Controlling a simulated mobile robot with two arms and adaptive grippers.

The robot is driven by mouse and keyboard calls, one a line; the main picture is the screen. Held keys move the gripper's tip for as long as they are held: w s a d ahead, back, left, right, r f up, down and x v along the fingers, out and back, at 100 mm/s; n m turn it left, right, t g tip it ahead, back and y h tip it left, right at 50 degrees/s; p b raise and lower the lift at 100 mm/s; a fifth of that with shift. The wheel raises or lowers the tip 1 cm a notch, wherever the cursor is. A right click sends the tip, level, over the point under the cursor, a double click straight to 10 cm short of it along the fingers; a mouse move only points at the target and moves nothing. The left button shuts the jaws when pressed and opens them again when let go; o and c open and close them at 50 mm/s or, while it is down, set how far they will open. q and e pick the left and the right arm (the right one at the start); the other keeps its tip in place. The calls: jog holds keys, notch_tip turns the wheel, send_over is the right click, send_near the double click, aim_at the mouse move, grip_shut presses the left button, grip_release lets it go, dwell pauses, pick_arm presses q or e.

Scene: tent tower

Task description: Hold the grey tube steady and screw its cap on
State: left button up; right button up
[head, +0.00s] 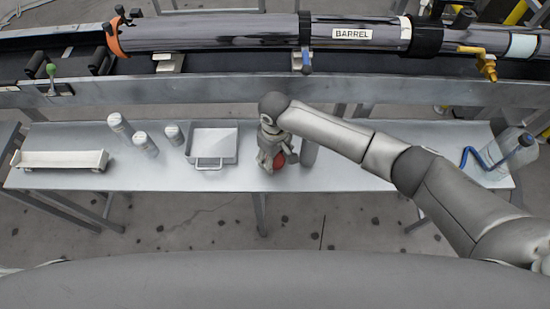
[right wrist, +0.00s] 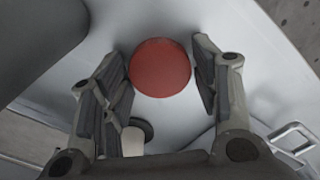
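A red round piece (right wrist: 160,68), possibly the cap, sits between the fingers of my right gripper (right wrist: 162,85) in the right wrist view. The fingers flank it closely; I cannot tell whether they press on it. In the head view the red piece (head: 279,160) shows partly behind my right gripper (head: 276,164), low over the table. A grey upright cylinder (head: 309,152), possibly the grey tube, stands just right of it, partly hidden by my right arm. My left gripper is not in view.
The grey table (head: 350,178) holds a metal tray with a handle (head: 213,146), several grey canisters (head: 145,143), a long white tray (head: 62,160) and a clear bottle with blue tubing (head: 500,156). A long barrel (head: 220,30) lies on a rail behind.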

jog(key=shift+c, duration=1.4)
jog(key=shift+r, duration=0.1)
jog(key=shift+r, duration=0.25)
notch_tip(320, 180, up, 2)
jog(key=shift+r, duration=0.25)
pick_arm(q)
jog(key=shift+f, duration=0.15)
pick_arm(e)
jog(key=s+a+r, duration=0.2)
jog(key=s+r, duration=0.7)
jog(key=s, duration=0.4)
jog(key=shift+s+a+r, duration=0.4)
